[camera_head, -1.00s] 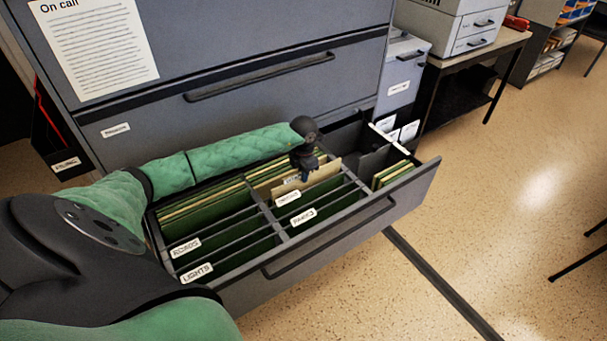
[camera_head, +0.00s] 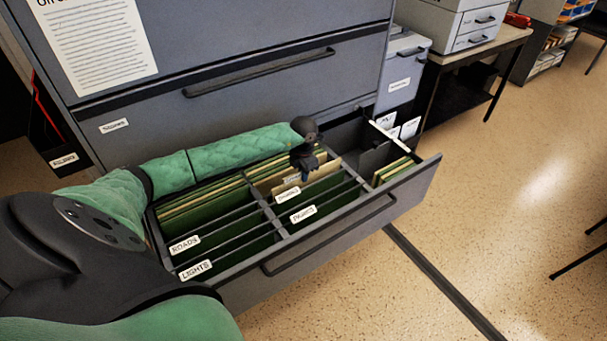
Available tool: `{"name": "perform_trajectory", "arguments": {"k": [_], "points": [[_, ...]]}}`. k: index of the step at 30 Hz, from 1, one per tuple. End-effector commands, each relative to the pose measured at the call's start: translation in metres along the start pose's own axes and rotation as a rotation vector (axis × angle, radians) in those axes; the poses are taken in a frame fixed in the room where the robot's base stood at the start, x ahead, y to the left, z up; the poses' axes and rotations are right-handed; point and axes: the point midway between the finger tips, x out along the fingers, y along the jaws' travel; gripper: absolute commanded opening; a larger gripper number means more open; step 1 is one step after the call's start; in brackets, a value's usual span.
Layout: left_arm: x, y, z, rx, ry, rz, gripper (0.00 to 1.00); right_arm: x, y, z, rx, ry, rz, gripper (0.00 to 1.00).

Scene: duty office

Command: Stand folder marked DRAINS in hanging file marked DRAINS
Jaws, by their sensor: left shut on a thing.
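My left gripper (camera_head: 304,174) is over the open drawer, shut on a tan folder (camera_head: 270,185). The folder is low in the drawer, its top edge showing beside the fingers and its lower part hidden. A small tab near the fingers is too small to read. Just in front of the folder is a green hanging file with a white label (camera_head: 287,195) that seems to read DRAINS. I cannot tell whether the folder's lower edge is inside that file. My right gripper is not in view.
The drawer (camera_head: 345,220) also holds hanging files labelled ROADS (camera_head: 185,245), LIGHTS (camera_head: 196,269) and PARKS (camera_head: 303,214). More folders (camera_head: 390,171) stand in its right section. A printer (camera_head: 455,22) is on a table at the back.

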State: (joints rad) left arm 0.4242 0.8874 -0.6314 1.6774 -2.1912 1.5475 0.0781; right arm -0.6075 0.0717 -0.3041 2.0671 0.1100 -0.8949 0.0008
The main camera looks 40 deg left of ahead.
Motion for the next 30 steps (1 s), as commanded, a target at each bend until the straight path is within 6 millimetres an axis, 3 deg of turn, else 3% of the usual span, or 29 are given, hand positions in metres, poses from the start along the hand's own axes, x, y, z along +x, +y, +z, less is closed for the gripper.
{"name": "perform_trajectory", "arguments": {"k": [5,10,26,30], "points": [[0.0,0.0,0.0,0.0,0.0,0.0,0.0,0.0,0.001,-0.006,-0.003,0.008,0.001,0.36],[0.0,0.0,0.0,0.0,0.0,0.0,0.32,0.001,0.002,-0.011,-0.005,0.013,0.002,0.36],[0.0,0.0,0.0,0.0,0.0,0.0,0.32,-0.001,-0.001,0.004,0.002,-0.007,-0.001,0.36],[0.0,0.0,0.0,0.0,0.0,0.0,0.32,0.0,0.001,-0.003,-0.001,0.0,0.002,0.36]]}}
